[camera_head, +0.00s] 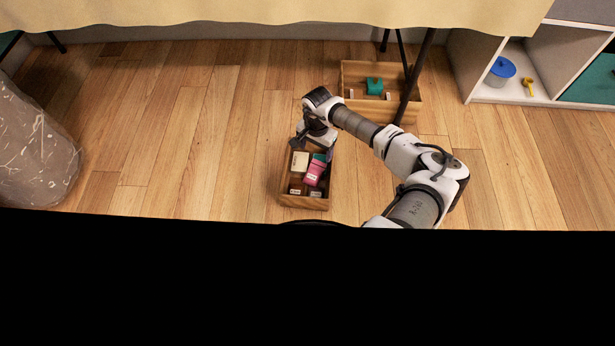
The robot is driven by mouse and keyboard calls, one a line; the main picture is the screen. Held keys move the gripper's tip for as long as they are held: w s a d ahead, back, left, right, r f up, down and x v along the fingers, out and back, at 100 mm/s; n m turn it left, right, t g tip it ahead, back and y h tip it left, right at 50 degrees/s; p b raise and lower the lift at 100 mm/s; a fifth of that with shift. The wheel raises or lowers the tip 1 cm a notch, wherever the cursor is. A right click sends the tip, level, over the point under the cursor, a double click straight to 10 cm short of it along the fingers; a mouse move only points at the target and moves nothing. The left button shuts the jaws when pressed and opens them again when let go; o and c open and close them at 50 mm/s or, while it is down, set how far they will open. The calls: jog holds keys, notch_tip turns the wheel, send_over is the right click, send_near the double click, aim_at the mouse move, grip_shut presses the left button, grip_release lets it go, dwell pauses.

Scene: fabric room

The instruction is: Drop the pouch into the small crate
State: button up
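The small wooden crate (305,203) stands on the floor in the middle of the view. In it lie a pink item with a pale label (314,173), a cream item (299,161) and a bit of teal (319,157). The pink item looks tilted and may be the pouch; I cannot tell for certain. My gripper (314,149) is over the far end of this crate, pointing down. Its fingers look spread apart, with nothing clearly held between them. The gripper hides part of the crate's far end.
A larger wooden crate (350,75) with a teal item (375,86) stands behind, beside dark table legs (412,80). A white shelf (480,70) is at the right, a grey patterned sack (35,150) at the left. The floor left of the small crate is clear.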

jog(key=shift+r, duration=0.15)
notch_tip(320, 180, up, 14)
jog(key=p, duration=0.4)
jog(key=shift+f, duration=0.2)
